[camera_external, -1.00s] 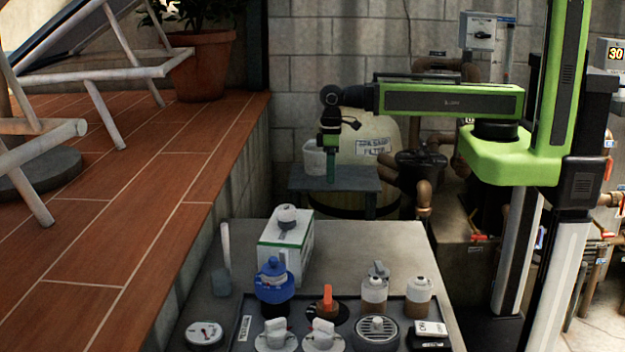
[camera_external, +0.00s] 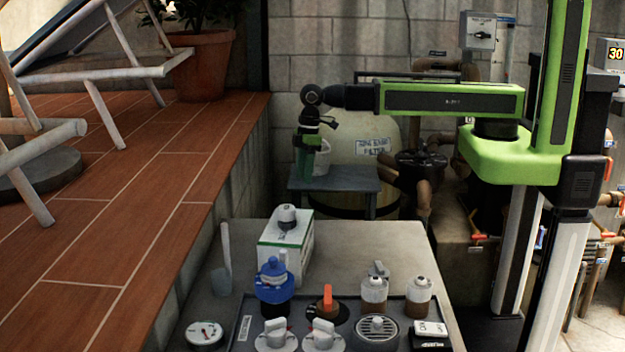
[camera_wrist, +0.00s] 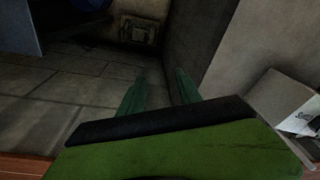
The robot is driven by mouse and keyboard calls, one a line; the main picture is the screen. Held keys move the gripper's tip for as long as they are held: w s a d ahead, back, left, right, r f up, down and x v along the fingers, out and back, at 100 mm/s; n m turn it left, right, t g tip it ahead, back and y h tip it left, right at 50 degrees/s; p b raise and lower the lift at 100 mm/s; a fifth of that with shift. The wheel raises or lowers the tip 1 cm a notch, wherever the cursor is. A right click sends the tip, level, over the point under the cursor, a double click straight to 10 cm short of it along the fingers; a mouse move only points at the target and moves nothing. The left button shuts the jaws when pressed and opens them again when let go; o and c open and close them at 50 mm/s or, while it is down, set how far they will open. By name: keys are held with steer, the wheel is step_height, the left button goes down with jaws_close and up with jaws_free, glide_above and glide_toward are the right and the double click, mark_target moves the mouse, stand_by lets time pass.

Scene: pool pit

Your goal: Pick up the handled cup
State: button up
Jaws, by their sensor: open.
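A pale cup (camera_external: 323,159) stands on a small grey table at the back in the external view. My gripper (camera_external: 305,172) points down at the table's left end and covers the cup's left part. The cup's handle cannot be made out. Whether the fingers touch the cup cannot be told. In the wrist view the two green fingers (camera_wrist: 160,92) are spread apart with nothing seen between them. The cup cannot be made out in that view.
The grey table (camera_external: 355,181) has bare room right of the cup. A large labelled filter tank (camera_external: 365,133) stands close behind it. A block wall (camera_external: 310,55) is at the back. A counter (camera_external: 375,240) with several bottles and fittings is nearer the camera.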

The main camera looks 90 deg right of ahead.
steer(key=w+a+r+n+y+p, duration=0.1)
steer(key=w+a+r+n+p, duration=0.25)
steer(key=w+a, duration=0.55)
steer(key=n+y+p, duration=0.2)
steer(key=n+p, duration=0.5)
steer(key=p, duration=0.2)
glide_toward(227, 228)
steer(key=shift+m, duration=0.25)
steer(key=b+x, duration=0.7)
steer(key=d+b+x, duration=0.1)
steer(key=b+x, duration=0.2)
steer(key=b, duration=0.1)
steer(key=shift+f, duration=0.6)
steer(key=shift+w, duration=0.1)
